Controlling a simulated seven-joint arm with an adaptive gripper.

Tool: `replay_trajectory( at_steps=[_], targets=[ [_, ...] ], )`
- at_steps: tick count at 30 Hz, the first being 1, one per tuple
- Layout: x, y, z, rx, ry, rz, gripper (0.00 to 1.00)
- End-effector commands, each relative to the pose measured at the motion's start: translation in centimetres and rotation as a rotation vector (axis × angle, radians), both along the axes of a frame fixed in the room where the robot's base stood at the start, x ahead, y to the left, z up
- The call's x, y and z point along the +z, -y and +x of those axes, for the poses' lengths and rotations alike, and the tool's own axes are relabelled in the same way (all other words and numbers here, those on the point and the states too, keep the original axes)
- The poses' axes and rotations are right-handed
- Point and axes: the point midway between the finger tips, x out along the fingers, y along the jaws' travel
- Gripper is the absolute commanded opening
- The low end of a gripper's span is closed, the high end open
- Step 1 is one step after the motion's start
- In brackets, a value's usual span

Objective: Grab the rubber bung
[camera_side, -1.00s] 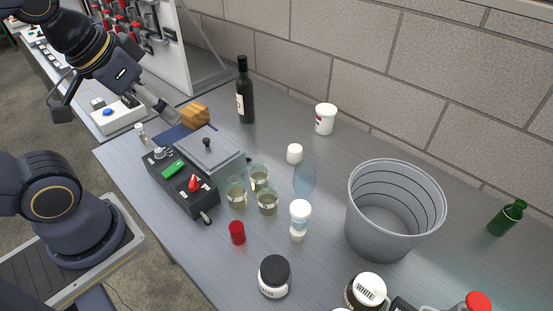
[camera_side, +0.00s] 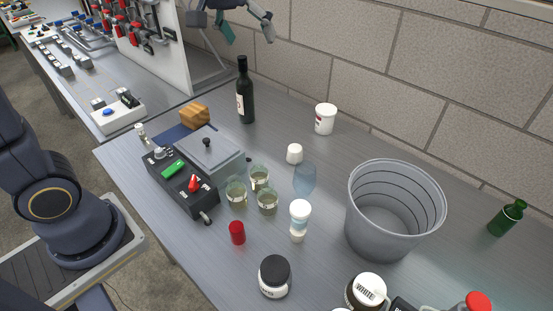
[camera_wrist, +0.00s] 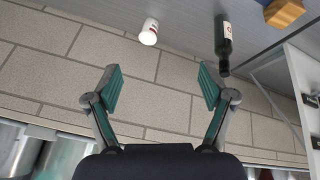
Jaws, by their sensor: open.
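I cannot tell for sure which thing is the rubber bung. A small red cylinder (camera_side: 237,233) stands on the grey bench in front of the glasses, and a small white rounded piece (camera_side: 294,153) stands farther back; either may be it. My gripper (camera_side: 247,31) is at the top of the side view, high above the bench near the wall, far from both. In the wrist view my gripper (camera_wrist: 159,86) has its two teal-padded fingers wide apart with nothing between them. Neither candidate shows in the wrist view.
A dark wine bottle (camera_side: 246,97) and a white tub (camera_side: 325,119) stand near the wall. Several glasses (camera_side: 267,201) stand beside a control box (camera_side: 179,186). A large grey bucket (camera_side: 359,222), a white-capped container (camera_side: 299,215) and a black-lidded jar (camera_side: 274,277) stand to the right.

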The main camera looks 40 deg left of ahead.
Motion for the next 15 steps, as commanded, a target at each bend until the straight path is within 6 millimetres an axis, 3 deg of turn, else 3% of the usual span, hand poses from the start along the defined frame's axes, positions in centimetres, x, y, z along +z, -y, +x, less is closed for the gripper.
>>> replay_trajectory(
  at_steps=[1, 3, 6, 10, 15],
  targets=[
    [-1.8, 0.4, 2.7, 0.014, -0.041, -0.003, 0.82],
    [-4.5, 0.9, 5.9, 0.031, -0.087, -0.002, 0.82],
    [-9.0, 1.6, 9.4, 0.042, -0.155, 0.009, 0.82],
    [-15.0, 2.5, 11.7, 0.031, -0.241, 0.034, 0.82],
    [-20.2, 3.0, 11.5, 0.018, -0.329, 0.054, 0.82]
  ],
)
